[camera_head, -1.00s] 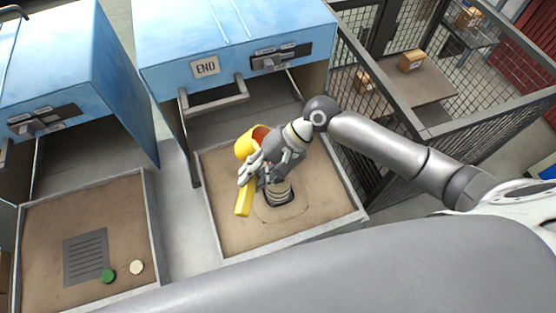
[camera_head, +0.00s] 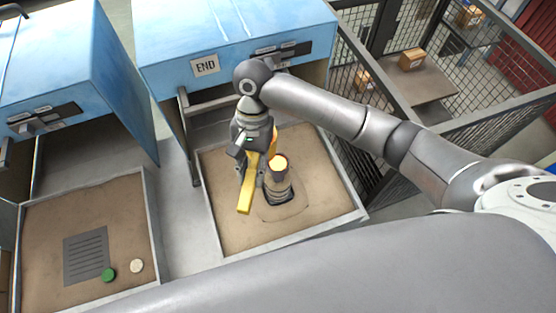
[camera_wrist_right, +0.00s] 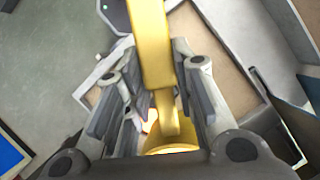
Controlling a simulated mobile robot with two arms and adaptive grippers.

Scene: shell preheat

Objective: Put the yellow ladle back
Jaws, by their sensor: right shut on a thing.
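The yellow ladle (camera_head: 245,196) is held over the right-hand sand tray, its handle pointing down and toward the front in the head view. My right gripper (camera_head: 246,168) is shut on the ladle's handle; my wrist hides most of the bowl. In the right wrist view the handle (camera_wrist_right: 153,55) runs between the two fingers (camera_wrist_right: 152,92), with part of the yellow bowl low in the picture. A ringed grey shell (camera_head: 278,190) stands upright in the sand just right of the ladle, its round top glowing orange. My left gripper is out of view.
The right sand tray (camera_head: 212,222) has bare sand around the shell. A blue cabinet marked END (camera_head: 170,60) stands behind it. The left tray (camera_head: 153,225) has a dark grate (camera_head: 86,256) and green and cream discs. A mesh fence (camera_head: 362,150) borders the right side.

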